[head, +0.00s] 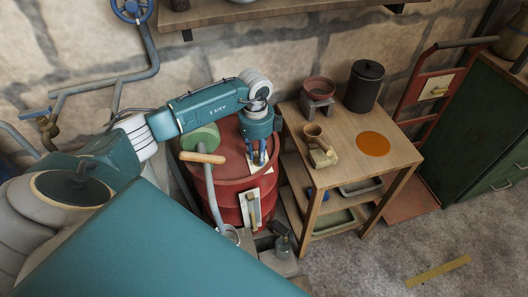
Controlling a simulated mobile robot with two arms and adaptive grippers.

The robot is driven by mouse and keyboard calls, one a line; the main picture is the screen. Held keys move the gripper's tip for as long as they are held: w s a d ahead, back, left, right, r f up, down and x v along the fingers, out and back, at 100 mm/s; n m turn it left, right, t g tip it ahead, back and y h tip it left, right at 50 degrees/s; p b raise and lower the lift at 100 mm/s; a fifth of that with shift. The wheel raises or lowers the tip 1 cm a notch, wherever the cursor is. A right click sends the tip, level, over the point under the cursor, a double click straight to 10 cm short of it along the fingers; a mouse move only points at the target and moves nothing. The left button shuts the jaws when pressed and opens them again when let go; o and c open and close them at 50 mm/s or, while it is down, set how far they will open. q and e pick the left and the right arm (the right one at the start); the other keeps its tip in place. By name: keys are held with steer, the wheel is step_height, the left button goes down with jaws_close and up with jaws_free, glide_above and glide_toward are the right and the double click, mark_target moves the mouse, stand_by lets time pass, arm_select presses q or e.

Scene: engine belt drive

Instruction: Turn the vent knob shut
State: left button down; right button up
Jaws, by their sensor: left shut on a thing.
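The red drum (231,187) stands upright left of the wooden table. My left gripper (259,159) reaches down onto the right part of the drum's lid, over a small pale plate (267,169). Its fingers are shut on the vent knob at the lid. The knob is almost wholly hidden by the fingers, so how far it is turned cannot be told. My right gripper is not in view.
A green cylinder (201,138) and a wooden-handled lever (203,157) stand close left of my gripper. The wooden table (342,137) on the right holds a dark canister (364,86), a reddish bowl (318,90) and a brass-coloured piece (323,156). A shelf (280,12) runs above.

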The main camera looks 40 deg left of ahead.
arm_select(q)
steer(key=shift+s+d+f+n, duration=0.25)
steer(key=shift+s+f+n, duration=0.05)
steer(key=shift+n, duration=0.4)
steer(key=c, duration=1.5)
jaws_free()
steer(key=shift+w+a+r, duration=0.1)
steer(key=shift+r, duration=0.3)
step_height(320, 180, up, 12)
steer(key=shift+f, duration=0.1)
